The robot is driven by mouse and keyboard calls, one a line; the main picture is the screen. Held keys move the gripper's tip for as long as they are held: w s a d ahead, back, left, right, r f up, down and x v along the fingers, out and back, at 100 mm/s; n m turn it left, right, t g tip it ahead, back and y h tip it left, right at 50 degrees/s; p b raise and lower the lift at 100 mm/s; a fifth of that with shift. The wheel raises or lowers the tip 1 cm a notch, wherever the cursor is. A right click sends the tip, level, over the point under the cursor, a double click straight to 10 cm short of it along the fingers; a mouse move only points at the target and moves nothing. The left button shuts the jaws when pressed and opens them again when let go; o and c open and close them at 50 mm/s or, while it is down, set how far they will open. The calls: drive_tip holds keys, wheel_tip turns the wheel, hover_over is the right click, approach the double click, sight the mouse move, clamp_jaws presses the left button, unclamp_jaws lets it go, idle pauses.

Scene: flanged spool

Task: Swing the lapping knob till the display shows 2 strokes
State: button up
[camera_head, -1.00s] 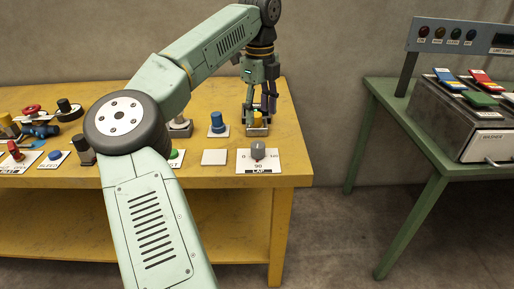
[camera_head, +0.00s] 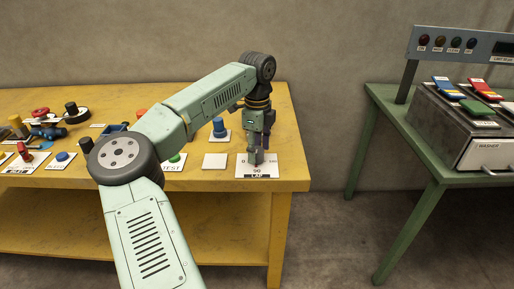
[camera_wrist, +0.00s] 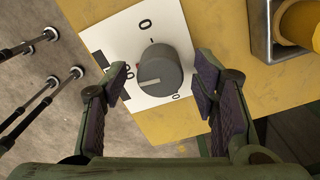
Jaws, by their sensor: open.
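The lapping knob (camera_wrist: 166,66) is a grey round knob on a white LAP plate (camera_wrist: 105,38) with printed marks, at the right front of the yellow bench. Its pale pointer line faces left in the wrist view, roughly toward the 90 mark. My gripper (camera_wrist: 163,76) is open, with one finger on each side of the knob and a gap showing on both sides. In the head view my gripper (camera_head: 257,156) is down over the plate and mostly hides the knob. The display (camera_head: 503,48) is cut off at the right edge; its reading is not legible.
A yellow part in a metal holder (camera_wrist: 298,22) is close by in the wrist view. The green table (camera_head: 375,93) with a washer box (camera_head: 450,135) stands apart to the right.

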drive_tip(key=shift+f, duration=0.35)
drive_tip(key=shift+c, duration=0.4)
drive_tip(key=c, duration=1.1)
